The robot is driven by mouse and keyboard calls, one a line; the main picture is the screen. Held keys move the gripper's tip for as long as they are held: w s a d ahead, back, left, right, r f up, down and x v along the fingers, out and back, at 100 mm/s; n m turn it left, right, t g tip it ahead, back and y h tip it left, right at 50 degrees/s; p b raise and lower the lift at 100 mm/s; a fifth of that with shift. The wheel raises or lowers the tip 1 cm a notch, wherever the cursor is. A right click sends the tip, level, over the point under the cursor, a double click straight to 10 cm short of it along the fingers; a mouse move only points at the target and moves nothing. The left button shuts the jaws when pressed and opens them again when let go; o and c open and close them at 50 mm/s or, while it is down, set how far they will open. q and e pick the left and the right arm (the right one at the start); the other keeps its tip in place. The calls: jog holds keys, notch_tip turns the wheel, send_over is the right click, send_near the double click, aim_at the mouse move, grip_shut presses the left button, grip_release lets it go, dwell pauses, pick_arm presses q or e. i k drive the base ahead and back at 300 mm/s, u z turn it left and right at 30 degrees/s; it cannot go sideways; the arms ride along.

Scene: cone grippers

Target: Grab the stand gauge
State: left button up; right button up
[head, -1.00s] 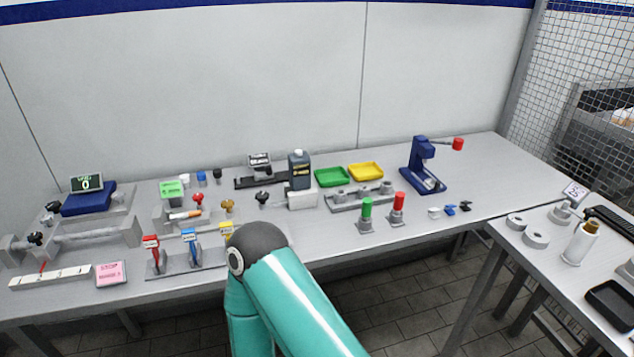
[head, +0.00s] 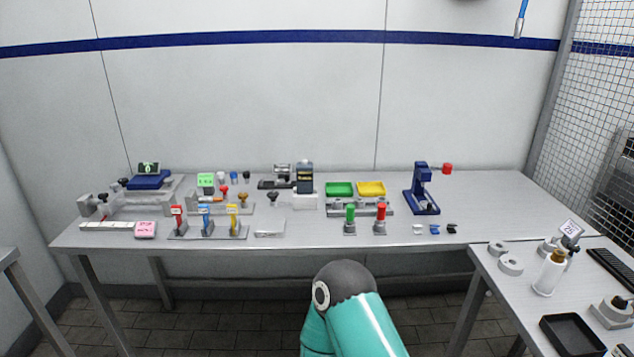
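No gauge is labelled as the stand gauge. On the long table, another small dark display (head: 149,168) stands above a blue block at the far left. I cannot tell which of them is the stand gauge. A teal arm link of mine with a dark grey joint rises at the bottom middle, in front of the long table. Neither gripper is in view.
The long grey table (head: 330,238) carries levers, green and yellow trays (head: 371,188), a blue press (head: 422,190) and small parts. The right-hand table (head: 510,310) holds white rings (head: 510,265), a bottle (head: 549,274) and a black tray (head: 572,335). Floor is open between them.

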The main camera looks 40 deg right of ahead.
aim_at(304, 173)
jog(key=u, duration=1.65)
jog(key=i, duration=0.1)
jog(key=z, duration=3.25)
jog(key=i, duration=0.3)
jog(key=z, duration=0.25)
jog(key=i, duration=0.7)
jog(key=u, duration=0.2)
jog(key=k, duration=0.85)
jog(key=z, duration=0.2)
jog(key=i, duration=1)
jog(key=u, duration=0.1)
